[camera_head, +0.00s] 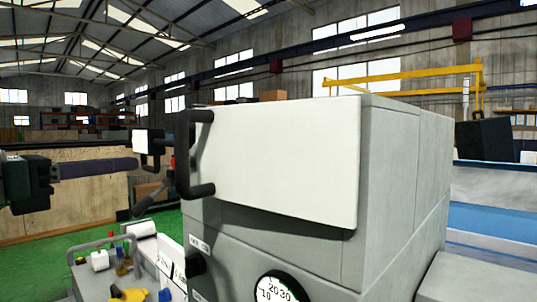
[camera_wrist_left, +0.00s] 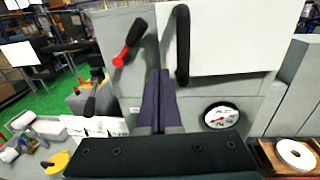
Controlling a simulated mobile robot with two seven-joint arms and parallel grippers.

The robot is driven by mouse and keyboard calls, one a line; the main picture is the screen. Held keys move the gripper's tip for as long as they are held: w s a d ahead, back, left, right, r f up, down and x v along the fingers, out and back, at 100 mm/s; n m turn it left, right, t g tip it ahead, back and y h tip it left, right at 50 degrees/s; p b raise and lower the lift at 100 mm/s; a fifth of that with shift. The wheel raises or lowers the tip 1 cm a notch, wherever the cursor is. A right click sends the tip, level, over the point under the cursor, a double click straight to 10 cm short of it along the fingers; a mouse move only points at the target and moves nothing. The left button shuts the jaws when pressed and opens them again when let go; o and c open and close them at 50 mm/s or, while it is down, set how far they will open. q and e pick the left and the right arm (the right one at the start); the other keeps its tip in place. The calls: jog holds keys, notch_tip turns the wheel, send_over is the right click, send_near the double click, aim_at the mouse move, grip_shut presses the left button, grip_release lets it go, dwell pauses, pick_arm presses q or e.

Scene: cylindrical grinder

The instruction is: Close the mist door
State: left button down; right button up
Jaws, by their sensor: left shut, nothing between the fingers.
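The mist door (camera_head: 280,155) is a white panel on the upper front of a grey machine housing; it also shows in the left wrist view (camera_wrist_left: 235,38). A shadow lies under its lower edge; I cannot tell how far it stands open. Its black bar handle (camera_head: 183,155) is upright at the door's left edge, and also shows in the left wrist view (camera_wrist_left: 183,45). My left gripper (camera_head: 136,164) is shut and empty, left of the handle and apart from it in the head view. In the left wrist view its purple fingers (camera_wrist_left: 160,72) are just left of the handle's lower end. My right gripper is not in view.
A red and black lever (camera_wrist_left: 130,43) is left of the handle in the wrist view. A round dial (camera_head: 278,288) is below the door. Green floor shows at left.

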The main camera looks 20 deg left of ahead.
pick_arm(q)
jog(key=shift+p+x, duration=2.75)
jog(key=shift+x, duration=2.6)
jog(key=shift+a, duration=0.1)
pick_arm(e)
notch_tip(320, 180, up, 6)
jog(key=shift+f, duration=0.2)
